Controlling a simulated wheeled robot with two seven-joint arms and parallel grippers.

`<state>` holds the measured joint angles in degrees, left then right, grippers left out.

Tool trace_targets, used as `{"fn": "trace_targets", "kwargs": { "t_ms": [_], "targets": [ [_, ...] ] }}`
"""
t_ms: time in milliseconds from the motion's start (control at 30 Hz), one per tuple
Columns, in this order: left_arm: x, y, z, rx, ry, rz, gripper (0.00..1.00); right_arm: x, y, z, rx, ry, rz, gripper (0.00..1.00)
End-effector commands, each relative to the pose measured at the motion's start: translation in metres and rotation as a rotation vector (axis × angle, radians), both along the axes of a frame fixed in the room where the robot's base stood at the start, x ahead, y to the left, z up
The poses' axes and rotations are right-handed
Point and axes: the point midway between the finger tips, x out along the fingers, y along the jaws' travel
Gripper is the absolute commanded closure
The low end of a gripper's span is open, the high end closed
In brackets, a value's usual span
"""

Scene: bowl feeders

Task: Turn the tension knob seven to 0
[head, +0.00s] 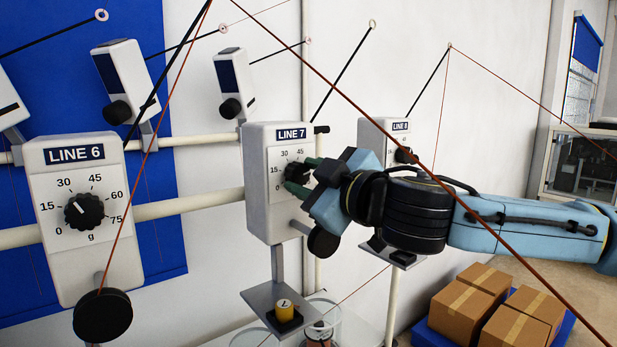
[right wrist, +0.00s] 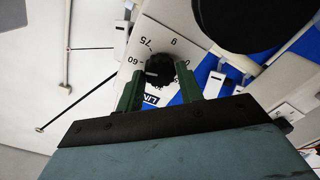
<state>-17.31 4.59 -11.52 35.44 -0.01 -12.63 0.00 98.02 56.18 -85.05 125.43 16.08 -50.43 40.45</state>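Tension knob seven (head: 297,172) is a black round knob on the white LINE 7 box (head: 270,212), with a 0 to 75 scale around it. My right gripper (head: 303,176) comes in from the right, its green fingers above and below the knob. In the right wrist view the knob (right wrist: 160,70) sits between the two fingertips, which appear closed against its sides. A pale mark on the knob points toward the 60 side there, but its exact reading is unclear. The gripper covers part of the dial in the head view. My left gripper is not in view.
The LINE 6 box (head: 78,265) stands at the left with its own knob (head: 84,210). The LINE 8 box (head: 372,135) is behind my right gripper. Thin lines cross the view. A tray (head: 262,297) with a yellow spool hangs below; cardboard boxes (head: 462,302) are at lower right.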

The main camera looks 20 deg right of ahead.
Motion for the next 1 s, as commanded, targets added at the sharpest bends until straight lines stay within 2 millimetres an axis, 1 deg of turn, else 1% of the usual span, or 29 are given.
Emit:
{"fn": "trace_targets", "kwargs": {
  "t_ms": [33,167,367,567,767,1000],
  "targets": [
    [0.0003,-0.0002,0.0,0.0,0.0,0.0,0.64,-0.0001,-0.0001,0.0001,0.0,0.0,0.0,0.7],
    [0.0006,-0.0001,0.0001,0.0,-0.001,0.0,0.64,-0.0002,-0.0001,0.0002,0.0,0.0,0.0,0.87],
    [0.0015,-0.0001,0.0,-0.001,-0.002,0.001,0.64,-0.0002,-0.0001,0.0001,-0.009,-0.003,0.0,0.87],
    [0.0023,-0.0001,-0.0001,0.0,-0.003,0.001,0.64,0.0,-0.0004,-0.0006,-0.072,-0.025,0.0,0.87],
    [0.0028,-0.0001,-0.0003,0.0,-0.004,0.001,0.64,0.0,-0.0004,-0.0011,-0.202,-0.07,0.0,0.87],
    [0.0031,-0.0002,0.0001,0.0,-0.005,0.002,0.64,0.0001,-0.0002,-0.0006,-0.411,-0.148,0.0,0.87]
  ]
}}
